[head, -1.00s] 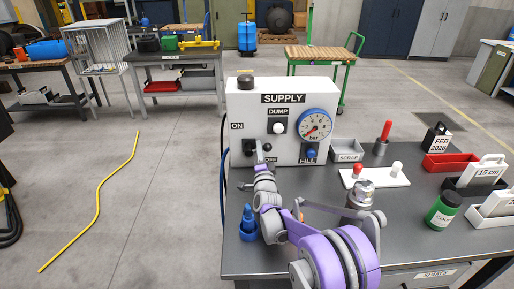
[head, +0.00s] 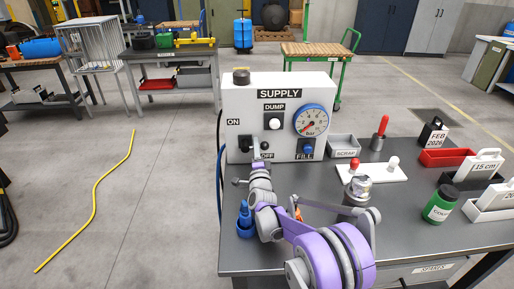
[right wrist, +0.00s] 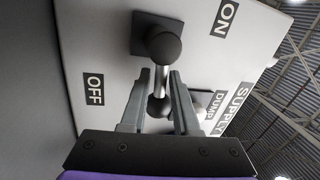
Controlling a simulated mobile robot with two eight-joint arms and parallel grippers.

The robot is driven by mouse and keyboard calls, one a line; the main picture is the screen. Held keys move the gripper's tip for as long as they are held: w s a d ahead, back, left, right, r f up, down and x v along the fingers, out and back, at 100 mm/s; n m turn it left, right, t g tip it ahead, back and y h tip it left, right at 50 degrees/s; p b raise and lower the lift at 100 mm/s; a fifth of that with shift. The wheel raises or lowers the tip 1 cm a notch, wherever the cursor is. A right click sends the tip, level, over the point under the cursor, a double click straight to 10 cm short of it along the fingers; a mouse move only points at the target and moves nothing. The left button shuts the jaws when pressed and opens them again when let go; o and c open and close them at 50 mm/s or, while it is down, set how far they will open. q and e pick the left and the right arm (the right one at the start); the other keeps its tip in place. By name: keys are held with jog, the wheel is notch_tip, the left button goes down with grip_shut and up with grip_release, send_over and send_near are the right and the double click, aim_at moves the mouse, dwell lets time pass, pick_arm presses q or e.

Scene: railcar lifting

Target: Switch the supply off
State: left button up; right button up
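The white supply box (head: 235,98) stands on the dark bench, with ON at upper left and OFF lower down. Its switch is a dark plate (right wrist: 143,25) with a lever, a silver shaft with a dark ball at each end (right wrist: 160,107). In the right wrist view the lever stands out from the box between the two fingers of my right gripper (right wrist: 160,75). The fingers are apart, one on each side; I cannot tell whether they touch the lever. In the head view my right gripper (head: 259,164) is small at the box's lower front. My left gripper is not in view.
The white dump knob (head: 275,124), the gauge (head: 311,120) and the blue fill knob (head: 307,149) are close by on the box. A blue object (head: 245,222) stands beside my arm. The scrap tray (head: 343,147) and white plate (head: 376,171) are to the right.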

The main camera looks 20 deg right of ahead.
jog(key=shift+o, duration=1)
notch_tip(320, 180, up, 10)
jog(key=shift+r+p, duration=0.1)
jog(key=shift+p, duration=0.25)
